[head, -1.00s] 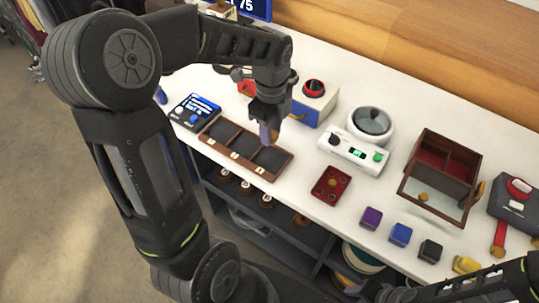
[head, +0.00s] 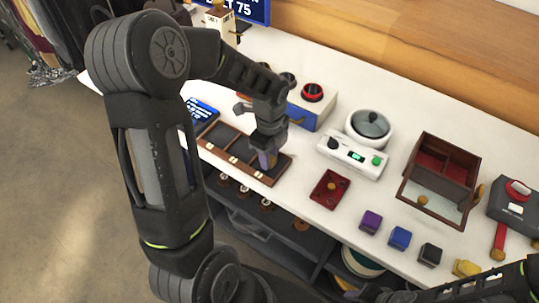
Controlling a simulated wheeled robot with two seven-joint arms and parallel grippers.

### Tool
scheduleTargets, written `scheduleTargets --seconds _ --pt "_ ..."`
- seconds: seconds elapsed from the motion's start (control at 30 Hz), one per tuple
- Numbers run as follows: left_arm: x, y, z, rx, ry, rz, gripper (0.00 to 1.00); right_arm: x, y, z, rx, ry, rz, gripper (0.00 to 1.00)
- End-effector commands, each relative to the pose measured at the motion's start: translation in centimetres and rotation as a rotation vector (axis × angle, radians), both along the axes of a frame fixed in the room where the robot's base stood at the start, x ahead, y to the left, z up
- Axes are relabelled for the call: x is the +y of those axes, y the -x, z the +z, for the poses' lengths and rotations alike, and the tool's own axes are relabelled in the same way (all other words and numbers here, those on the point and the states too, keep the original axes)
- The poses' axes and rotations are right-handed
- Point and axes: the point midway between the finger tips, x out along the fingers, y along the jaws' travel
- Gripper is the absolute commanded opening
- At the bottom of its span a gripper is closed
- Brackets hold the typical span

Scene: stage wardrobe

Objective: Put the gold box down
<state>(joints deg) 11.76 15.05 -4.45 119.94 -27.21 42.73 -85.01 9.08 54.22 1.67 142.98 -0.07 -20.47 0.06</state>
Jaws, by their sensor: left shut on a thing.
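My left gripper (head: 266,160) points down over the right part of a dark wooden tray (head: 214,155) with several compartments. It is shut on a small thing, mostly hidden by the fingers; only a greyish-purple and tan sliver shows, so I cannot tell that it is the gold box. The held thing is low over the right compartment; contact with its floor cannot be made out. A yellow-gold box (head: 466,268) stands at the table's front edge at lower right, close to my right arm. My right gripper is not visible.
Purple (head: 371,222), blue (head: 400,237) and black (head: 430,254) boxes stand along the front edge. A red tray (head: 330,188), a white device (head: 353,155), a blue-and-white box (head: 312,108) and an open wooden case (head: 438,175) surround the clear white tabletop.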

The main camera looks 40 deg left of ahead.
Motion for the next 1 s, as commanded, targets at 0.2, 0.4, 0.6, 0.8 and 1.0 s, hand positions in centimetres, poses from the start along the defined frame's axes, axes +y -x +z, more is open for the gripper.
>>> scheduleTargets --seconds 0.2,0.4,0.6,0.8,1.0 --pt "0.02 -0.03 0.03 -0.001 0.000 0.001 0.00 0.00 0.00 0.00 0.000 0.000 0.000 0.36" --pt "0.01 -0.03 -0.25 -0.001 0.000 0.001 0.35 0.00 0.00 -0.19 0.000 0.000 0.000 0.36" --pt "0.01 -0.02 -0.24 -0.001 0.000 0.001 0.51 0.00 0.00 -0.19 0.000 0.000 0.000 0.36" --pt "0.01 -0.02 -0.24 -0.001 0.000 0.001 0.52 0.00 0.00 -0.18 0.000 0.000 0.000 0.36" --pt "0.03 -0.09 0.47 -0.003 -0.001 0.001 0.52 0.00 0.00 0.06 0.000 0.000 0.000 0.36"
